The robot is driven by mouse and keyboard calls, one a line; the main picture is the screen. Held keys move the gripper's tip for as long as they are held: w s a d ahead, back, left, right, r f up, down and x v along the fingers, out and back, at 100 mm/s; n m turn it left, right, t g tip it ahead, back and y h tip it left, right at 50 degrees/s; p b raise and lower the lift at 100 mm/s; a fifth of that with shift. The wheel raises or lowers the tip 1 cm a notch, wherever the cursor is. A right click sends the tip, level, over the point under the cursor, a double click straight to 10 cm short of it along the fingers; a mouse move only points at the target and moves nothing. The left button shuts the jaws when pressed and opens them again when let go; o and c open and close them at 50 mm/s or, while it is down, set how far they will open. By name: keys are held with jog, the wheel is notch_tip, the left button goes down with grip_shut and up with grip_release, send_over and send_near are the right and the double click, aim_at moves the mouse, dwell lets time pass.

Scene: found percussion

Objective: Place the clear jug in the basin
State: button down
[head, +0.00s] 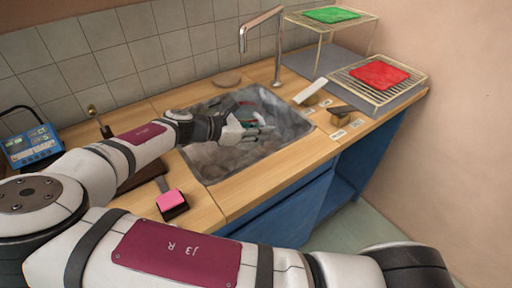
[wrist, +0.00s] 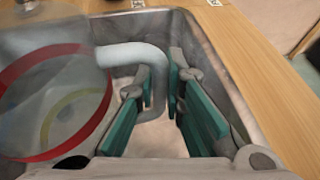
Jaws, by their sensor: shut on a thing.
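The clear jug (wrist: 52,105), see-through with a red band and a pale grey handle (wrist: 152,62), fills the left of the wrist view. My gripper (wrist: 170,103) has its green-padded fingers on both sides of the handle and is shut on it. In the head view my gripper (head: 258,128) is inside the outline of the grey metal basin (head: 213,172). The jug is mostly hidden there behind my gripper, and only a bit of red shows. The basin's wall also shows in the wrist view (wrist: 222,62). I cannot tell whether the jug touches the basin floor.
A tall tap (head: 279,45) stands behind the basin. A pink sponge (head: 171,200) sits on the front counter. A blue device (head: 33,147) is at the far left. A wire rack (head: 345,84) with a red cloth (head: 379,74) stands right. A green cloth (head: 331,15) lies on a raised rack.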

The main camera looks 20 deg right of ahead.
aim_at(260, 144)
jog(key=shift+f+b, duration=0.3)
jog(key=shift+f, duration=2.4)
jog(key=c, duration=1.7)
grip_release()
jog(key=shift+f, duration=0.1)
jog(key=shift+a, duration=0.1)
jog(key=v, duration=0.7)
jog(key=shift+a+r, duration=0.15)
jog(key=shift+r, duration=0.05)
